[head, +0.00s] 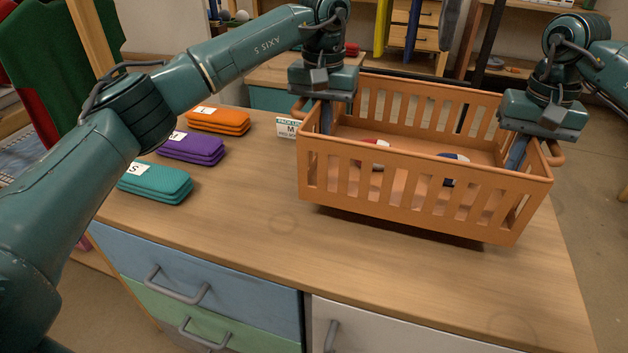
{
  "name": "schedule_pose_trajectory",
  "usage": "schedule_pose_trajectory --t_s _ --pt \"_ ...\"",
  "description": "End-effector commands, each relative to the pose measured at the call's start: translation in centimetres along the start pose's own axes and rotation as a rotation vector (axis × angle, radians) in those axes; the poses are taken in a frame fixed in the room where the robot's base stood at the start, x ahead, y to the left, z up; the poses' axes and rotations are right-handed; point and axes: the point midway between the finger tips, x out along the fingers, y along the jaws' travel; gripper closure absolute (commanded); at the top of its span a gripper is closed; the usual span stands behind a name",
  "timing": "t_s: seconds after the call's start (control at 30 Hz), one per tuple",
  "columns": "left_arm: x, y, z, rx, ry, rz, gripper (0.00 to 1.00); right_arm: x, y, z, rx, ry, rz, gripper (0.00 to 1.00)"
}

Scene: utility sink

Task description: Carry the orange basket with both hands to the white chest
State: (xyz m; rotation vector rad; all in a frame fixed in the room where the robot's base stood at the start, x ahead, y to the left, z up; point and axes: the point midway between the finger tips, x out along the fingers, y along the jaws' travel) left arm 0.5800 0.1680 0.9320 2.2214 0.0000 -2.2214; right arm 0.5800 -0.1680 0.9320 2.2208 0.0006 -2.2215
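The orange basket (425,200) with slatted walls is above the wooden top, right of centre. A dark shadow below its near side suggests it is slightly raised. A red-and-white item (374,155) and a blue-and-white item (453,158) lie inside it. My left gripper (326,118) points down at the basket's left end, by that handle. My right gripper (516,153) points down at its right end, by the other handle. Both appear shut on the basket, though their fingertips are partly hidden. I cannot identify a separate white chest.
Teal (155,183), purple (192,147) and orange (217,121) folded stacks lie left on the wooden top (240,225). A small label card (287,127) stands behind the basket's left end. A pale front (400,330) with a handle is below. The top's near part is clear.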

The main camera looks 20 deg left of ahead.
Motion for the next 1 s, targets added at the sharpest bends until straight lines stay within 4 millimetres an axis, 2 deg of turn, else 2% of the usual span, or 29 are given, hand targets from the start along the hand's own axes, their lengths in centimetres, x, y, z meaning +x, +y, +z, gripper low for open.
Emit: schedule_pose_trajectory --t_s 0.27,0.97,1.0 --pt "0.8 0.0 0.0 0.000 0.001 0.000 1.00 0.8 0.0 0.0 0.000 0.001 0.000 1.00" --pt "5.3 0.0 0.0 0.000 0.001 0.000 1.00 5.3 0.0 0.0 0.000 0.001 0.000 1.00" --pt "5.0 0.0 0.0 -0.001 0.000 0.000 0.94 5.0 0.0 0.0 0.001 0.001 0.000 0.94"
